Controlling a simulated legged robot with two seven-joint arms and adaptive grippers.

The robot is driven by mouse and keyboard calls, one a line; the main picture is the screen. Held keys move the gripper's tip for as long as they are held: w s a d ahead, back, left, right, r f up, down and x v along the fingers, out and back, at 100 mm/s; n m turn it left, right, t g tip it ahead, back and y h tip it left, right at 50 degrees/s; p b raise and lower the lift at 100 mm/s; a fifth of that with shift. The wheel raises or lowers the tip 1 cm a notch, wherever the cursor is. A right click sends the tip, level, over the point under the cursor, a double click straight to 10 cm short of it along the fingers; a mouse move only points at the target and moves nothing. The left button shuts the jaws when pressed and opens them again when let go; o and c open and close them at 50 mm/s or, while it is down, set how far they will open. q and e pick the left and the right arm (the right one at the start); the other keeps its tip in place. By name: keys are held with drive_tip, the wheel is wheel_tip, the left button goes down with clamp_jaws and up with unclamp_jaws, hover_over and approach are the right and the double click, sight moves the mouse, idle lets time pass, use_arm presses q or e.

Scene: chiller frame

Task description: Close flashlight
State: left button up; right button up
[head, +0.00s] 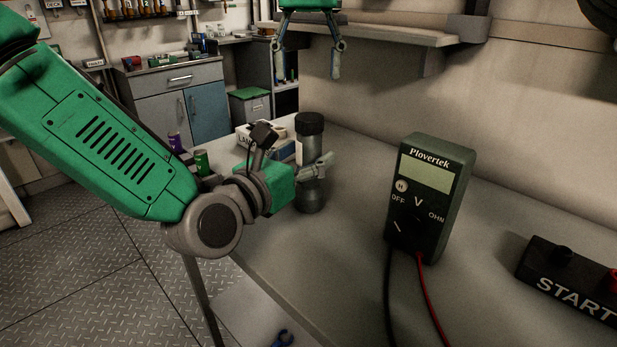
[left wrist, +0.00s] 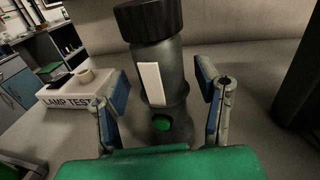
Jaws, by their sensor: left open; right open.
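The flashlight (head: 309,195) stands upright on the workbench, a dark grey cylinder with a black cap (head: 310,123) on top. In the left wrist view the flashlight (left wrist: 158,75) shows a white strip and a green button (left wrist: 161,122). My left gripper (head: 313,168) is open at the flashlight's lower body. Its blue-padded fingers stand on either side of the body, with a visible gap at least on the right. Whether the left finger touches cannot be told. My right gripper (head: 308,76) hangs open and empty at the top of the head view, fingers pointing down, apart from the flashlight.
A Plovertek multimeter (head: 431,197) with black and red leads stands right of the flashlight. A START box (head: 570,278) is at the far right. A white lamp test box (left wrist: 82,92) is behind left. Purple (head: 176,143) and green (head: 201,161) cylinders stand left. A shelf (head: 400,35) hangs above.

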use_arm(q)
drive_tip(key=shift+w+d, duration=0.25)
drive_tip(key=shift+w, duration=0.1)
